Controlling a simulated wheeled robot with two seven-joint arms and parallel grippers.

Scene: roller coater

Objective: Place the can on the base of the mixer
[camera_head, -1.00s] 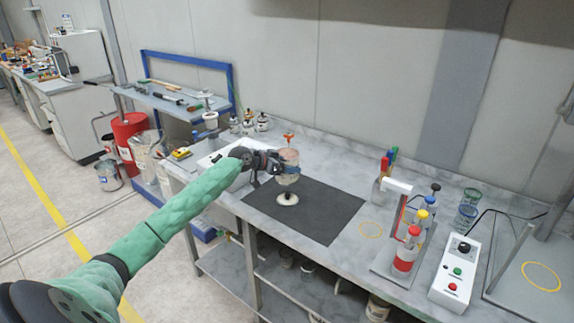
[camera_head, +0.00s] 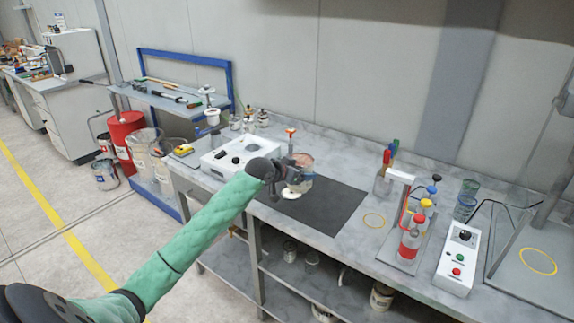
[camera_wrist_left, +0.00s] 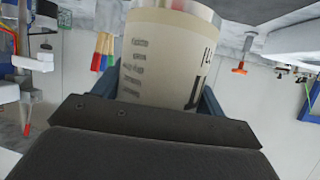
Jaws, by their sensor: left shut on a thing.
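A light-coloured can (camera_head: 301,182) is held in my left gripper (camera_head: 292,177), above the dark mat on the bench. In the left wrist view, the pale can (camera_wrist_left: 165,58) with dark print fills the middle, between the blue fingers. My left gripper is shut on it. A stand at the right edge looks like the mixer; its grey base plate (camera_head: 505,283) carries a yellow ring and is far from the can. The base plate looks empty, and its upper part is cut off. My right gripper is not in view.
The dark mat (camera_head: 335,215) lies under the held can. A white device (camera_head: 225,160) is left of the mat.

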